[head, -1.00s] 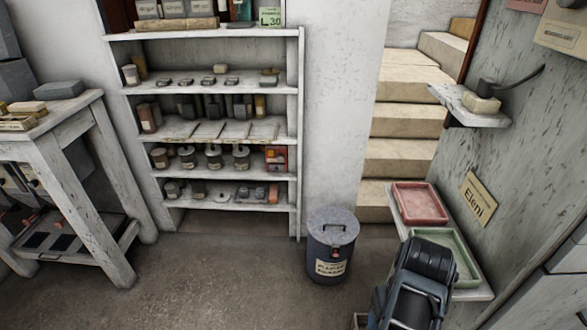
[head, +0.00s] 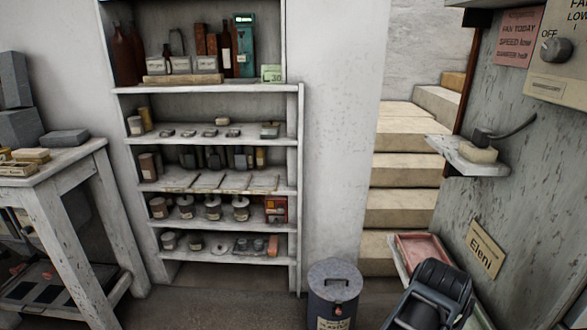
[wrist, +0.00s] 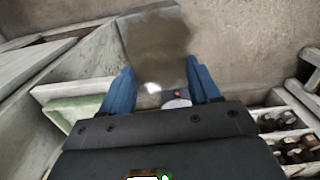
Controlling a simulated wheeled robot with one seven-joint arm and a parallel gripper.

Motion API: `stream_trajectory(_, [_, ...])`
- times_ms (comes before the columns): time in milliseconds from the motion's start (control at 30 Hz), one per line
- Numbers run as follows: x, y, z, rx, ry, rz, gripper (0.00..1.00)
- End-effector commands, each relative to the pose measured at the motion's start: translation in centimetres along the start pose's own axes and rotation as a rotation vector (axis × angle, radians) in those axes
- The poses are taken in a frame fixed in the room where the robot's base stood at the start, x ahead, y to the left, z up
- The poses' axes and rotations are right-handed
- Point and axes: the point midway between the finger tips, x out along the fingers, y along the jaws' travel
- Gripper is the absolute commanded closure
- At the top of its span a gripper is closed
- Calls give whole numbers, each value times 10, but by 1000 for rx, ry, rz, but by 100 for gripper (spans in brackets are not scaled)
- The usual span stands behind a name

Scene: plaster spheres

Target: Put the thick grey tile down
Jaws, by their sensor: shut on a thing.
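In the wrist view, my gripper (wrist: 161,88) has its two blue fingers closed on a thick, brownish-grey, mottled piece (wrist: 158,42), which I take to be the thick grey tile. The piece sticks out beyond the fingertips, with open space around it and no surface visibly touching it. Its lower end is partly hidden between the fingers. In the head view only a dark part of my arm shows at the bottom right; the gripper and the piece are not visible there.
A green tray (wrist: 75,110) lies left of the fingers in the wrist view. In the head view, a pink tray (head: 425,250) sits by the right wall, a lidded bin (head: 333,290) stands on the floor, shelves (head: 300,180) hold jars, and a table (head: 60,165) carries blocks.

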Motion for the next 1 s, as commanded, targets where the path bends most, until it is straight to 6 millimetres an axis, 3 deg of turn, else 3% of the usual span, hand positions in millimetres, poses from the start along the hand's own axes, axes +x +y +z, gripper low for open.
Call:
stream_trajectory(100, [32, 0, 8, -3, -4, 3, 75])
stream_trajectory(300, [64, 1, 16, 2, 1, 1, 75])
stream_trajectory(533, [68, 6, 17, 7, 3, 2, 75])
stream_trajectory(800, [68, 53, 17, 11, 2, 1, 75])
stream_trajectory(1000, [67, 70, 17, 7, 3, -2, 75])
